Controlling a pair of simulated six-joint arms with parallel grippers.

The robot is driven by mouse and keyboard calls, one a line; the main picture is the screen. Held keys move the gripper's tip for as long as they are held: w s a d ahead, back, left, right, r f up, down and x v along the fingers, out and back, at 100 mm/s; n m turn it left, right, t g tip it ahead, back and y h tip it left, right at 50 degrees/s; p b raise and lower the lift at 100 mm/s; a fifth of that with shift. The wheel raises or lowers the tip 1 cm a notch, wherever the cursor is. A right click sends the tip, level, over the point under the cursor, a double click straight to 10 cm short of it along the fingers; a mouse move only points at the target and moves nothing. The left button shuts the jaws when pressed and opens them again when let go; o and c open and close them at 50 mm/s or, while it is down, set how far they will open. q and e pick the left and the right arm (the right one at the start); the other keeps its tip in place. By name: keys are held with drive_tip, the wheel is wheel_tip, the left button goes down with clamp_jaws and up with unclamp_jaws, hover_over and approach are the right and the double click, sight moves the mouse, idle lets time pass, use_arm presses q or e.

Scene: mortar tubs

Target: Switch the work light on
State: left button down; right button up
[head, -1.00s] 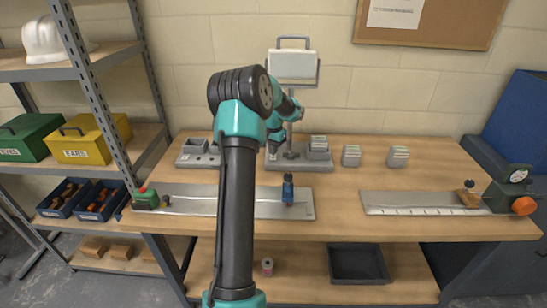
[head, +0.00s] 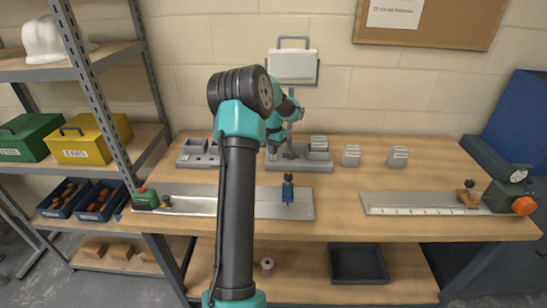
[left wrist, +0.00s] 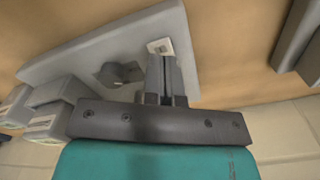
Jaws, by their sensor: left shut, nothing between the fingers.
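The work light has a pale rectangular lamp head (head: 292,65) on an upright stand at the back of the bench; I see no clear glow from it. Its grey base (head: 312,165) shows in the left wrist view (left wrist: 75,55) too, with the dark stand foot (left wrist: 122,73). A small whitish switch plate (left wrist: 160,46) sits near one edge of the base. My left gripper (left wrist: 162,58) is shut and empty, its fingertips right at the switch plate and partly hiding it. I cannot tell if they touch. In the head view my left arm partly hides the gripper. My right gripper is not in view.
Grey mortar tubs (head: 351,156) stand right of the light, with another grey tray (head: 197,154) to its left. Shelves (head: 110,55) stand at left. The bench centre right is clear.

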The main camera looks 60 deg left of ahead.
sight(273, 158)
use_arm(q)
drive_tip(key=shift+f, duration=1.3)
idle(1.0)
drive_tip(key=shift+r, duration=3.5)
